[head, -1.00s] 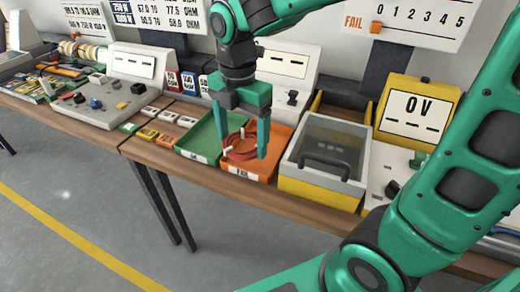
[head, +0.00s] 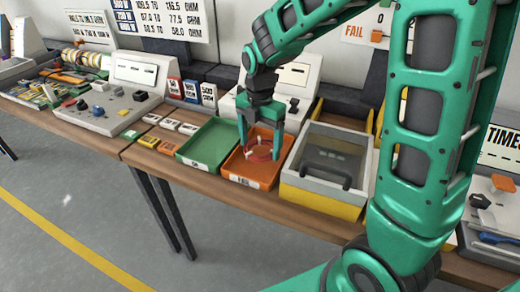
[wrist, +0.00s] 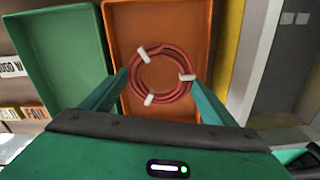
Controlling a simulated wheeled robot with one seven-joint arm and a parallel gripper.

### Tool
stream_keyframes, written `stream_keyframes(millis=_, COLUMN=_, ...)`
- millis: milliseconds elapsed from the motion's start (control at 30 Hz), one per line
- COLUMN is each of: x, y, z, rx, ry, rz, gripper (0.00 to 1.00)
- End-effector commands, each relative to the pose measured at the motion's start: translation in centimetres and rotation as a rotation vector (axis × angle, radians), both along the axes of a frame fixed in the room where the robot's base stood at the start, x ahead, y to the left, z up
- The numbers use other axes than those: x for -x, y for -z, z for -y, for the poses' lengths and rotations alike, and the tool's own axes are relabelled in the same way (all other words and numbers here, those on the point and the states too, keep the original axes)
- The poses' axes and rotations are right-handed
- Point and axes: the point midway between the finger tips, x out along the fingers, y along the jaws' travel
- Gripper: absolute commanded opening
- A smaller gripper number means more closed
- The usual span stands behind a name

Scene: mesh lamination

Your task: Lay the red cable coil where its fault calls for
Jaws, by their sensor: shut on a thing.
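The red cable coil (wrist: 137,76), a ring with several white ties, is between the two fingers of my gripper (wrist: 160,80) in the wrist view. My gripper is shut on it, with one finger at each side. In the head view the coil (head: 258,154) and my gripper (head: 261,152) are low at the orange tray (head: 238,168). The wrist view shows the coil within the outline of the orange tray (wrist: 160,12). Whether the coil touches the tray floor I cannot tell.
A green tray (head: 208,144) adjoins the orange tray on the left. A grey-lidded yellow box (head: 318,195) stands close on the right. Small labelled blocks (head: 166,134) lie left of the green tray. A control panel (head: 105,112) stands farther left.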

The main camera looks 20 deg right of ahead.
Motion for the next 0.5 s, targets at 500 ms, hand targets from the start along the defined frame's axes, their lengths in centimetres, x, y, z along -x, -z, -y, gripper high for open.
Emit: stream_keyframes(millis=500, x=0.0, y=2.4, z=0.0, rx=0.000, ry=0.000, rz=0.000, gripper=0.52)
